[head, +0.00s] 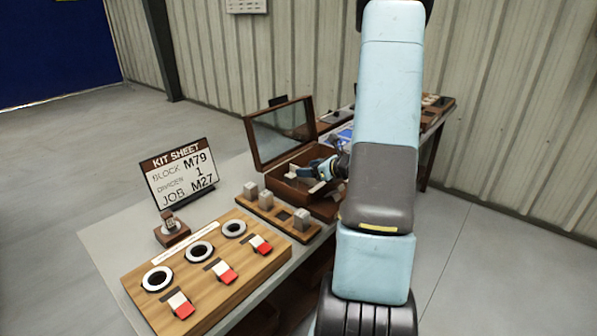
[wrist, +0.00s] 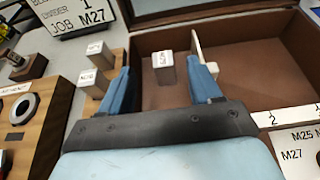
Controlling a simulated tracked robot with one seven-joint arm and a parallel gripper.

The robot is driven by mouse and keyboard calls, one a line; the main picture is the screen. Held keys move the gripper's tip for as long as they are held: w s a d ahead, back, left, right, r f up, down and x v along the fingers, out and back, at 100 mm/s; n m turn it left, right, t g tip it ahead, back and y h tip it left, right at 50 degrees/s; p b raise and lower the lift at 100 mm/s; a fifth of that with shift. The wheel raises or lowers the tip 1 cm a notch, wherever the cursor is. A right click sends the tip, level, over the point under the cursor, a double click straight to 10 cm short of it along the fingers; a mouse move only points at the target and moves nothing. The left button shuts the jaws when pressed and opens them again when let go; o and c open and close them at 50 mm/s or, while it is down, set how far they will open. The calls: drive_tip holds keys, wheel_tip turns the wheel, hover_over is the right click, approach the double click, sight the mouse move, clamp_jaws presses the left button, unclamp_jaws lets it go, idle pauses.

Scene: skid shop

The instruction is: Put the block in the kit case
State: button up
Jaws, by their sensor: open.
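The kit case (head: 322,207) is a brown box with its glass lid raised, in the middle of the head view; its brown inside (wrist: 262,70) fills the right of the wrist view. A grey block (wrist: 166,69) with a label stands upright inside the case, near its left side. My gripper (head: 322,168) is over the case. In the wrist view its blue fingers (wrist: 160,72) are apart, with the block in the gap just beyond them. A pale divider plate (wrist: 197,50) stands by the right finger. The block's contact with the floor is partly visible.
The kit sheet (head: 180,175) reads block M79, divider 1, job M27. A wooden rack (head: 262,212) left of the case holds grey blocks and an empty slot. A board (head: 215,275) with rings and red-ended pieces lies nearer. Labelled cards (wrist: 292,117) show at the case's right front.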

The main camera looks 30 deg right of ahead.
drive_tip(key=v, duration=0.5)
drive_tip(key=s+a+r+n+g+y, duration=0.1)
drive_tip(key=s+a+r+n+g, duration=0.15)
drive_tip(key=a+r+n, duration=0.35)
drive_tip(key=s+a+r+n+g+y, duration=0.1)
drive_tip(key=s+a+r+n+g, duration=0.15)
drive_tip(key=a+n, duration=0.4)
drive_tip(key=s+a+r+n+g+y, duration=0.2)
drive_tip(key=s+a+r+n, duration=0.15)
drive_tip(key=a, duration=0.55)
drive_tip(key=s+a+r+n+h, duration=0.3)
drive_tip(key=s+r+n+h, duration=0.5)
drive_tip(key=s+n, duration=0.7)
wheel_tip(320, 180, up, 2)
drive_tip(key=shift+r+n+h, duration=0.2)
drive_tip(key=shift+n+h, duration=0.1)
drive_tip(key=shift+n, duration=0.2)
